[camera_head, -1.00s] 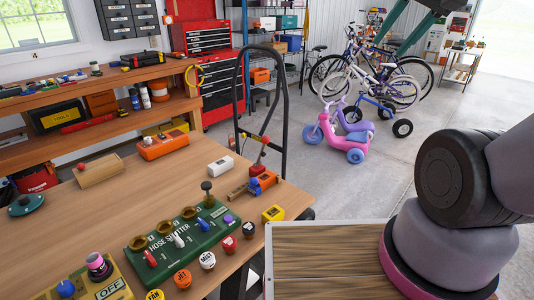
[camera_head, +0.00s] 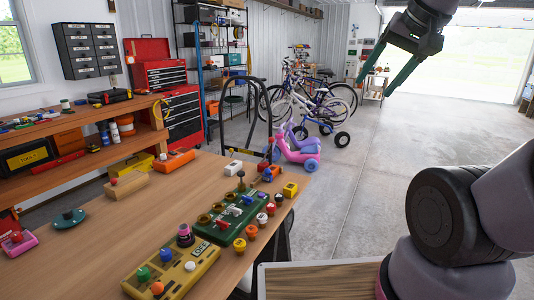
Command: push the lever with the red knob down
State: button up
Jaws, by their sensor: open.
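Several red-topped controls show on the workbench (camera_head: 110,235), and I cannot tell for sure which one is the task's lever. A small orange-and-blue device (camera_head: 267,173) stands at the bench's far right edge, with red parts too small to read. My gripper (camera_head: 375,88) hangs at the upper right, fingers spread and empty, well away from the bench.
A yellow box marked OFF (camera_head: 172,270) lies at the bench front. A bent black tube frame (camera_head: 267,105) rises behind the bench's far edge. A pink scooter (camera_head: 300,150) and bicycles (camera_head: 325,100) stand on the floor. The concrete floor at right is open.

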aim_at(271, 139)
jog(key=k+j, duration=0.7)
jog(key=i+l+u, duration=0.1)
jog(key=i+l, duration=0.25)
jog(key=i+l+u, duration=0.1)
jog(key=i+l, duration=0.25)
jog(key=i+l+u, duration=0.1)
jog(key=i+l, duration=0.2)
jog(key=l, duration=0.2)
jog(key=i+l+u, duration=0.1)
jog(key=i+l, duration=0.2)
jog(key=l, duration=0.15)
jog(key=i+l+u, duration=0.1)
jog(key=i+l, duration=0.2)
jog(key=l, duration=0.2)
